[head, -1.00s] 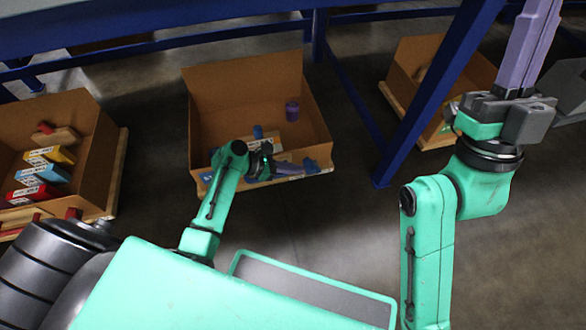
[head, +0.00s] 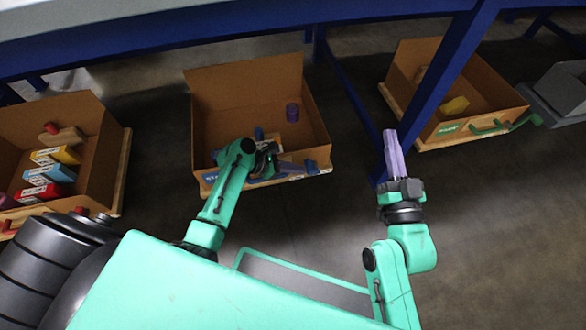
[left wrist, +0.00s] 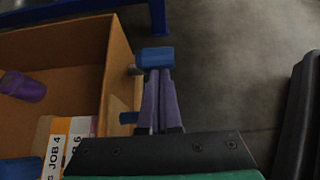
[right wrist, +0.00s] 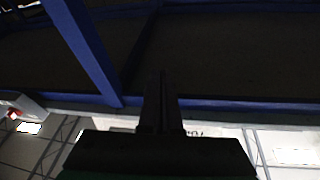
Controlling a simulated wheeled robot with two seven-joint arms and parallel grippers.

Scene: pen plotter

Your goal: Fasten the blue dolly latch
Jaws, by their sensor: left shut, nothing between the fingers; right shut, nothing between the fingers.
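The blue dolly latch shows as a blue handle (head: 311,166) at the front right edge of the middle dolly, and as a blue block (left wrist: 155,57) in the left wrist view. My left gripper (head: 300,168) is shut and empty, its purple fingertips (left wrist: 157,76) right at the blue block. I cannot tell whether they touch it. The middle cardboard box (head: 245,72) sits on the dolly; my left arm hides part of its front. My right gripper (head: 391,135) is shut and empty, raised near a blue table leg; its fingers (right wrist: 162,80) look dark in the right wrist view.
The middle box holds a purple cylinder (head: 292,112) and a labelled carton (left wrist: 58,145). A left box (head: 108,160) holds several coloured cartons. A right box (head: 410,58) has a green latch (head: 488,129) at its front. A blue table leg (head: 445,85) stands between boxes.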

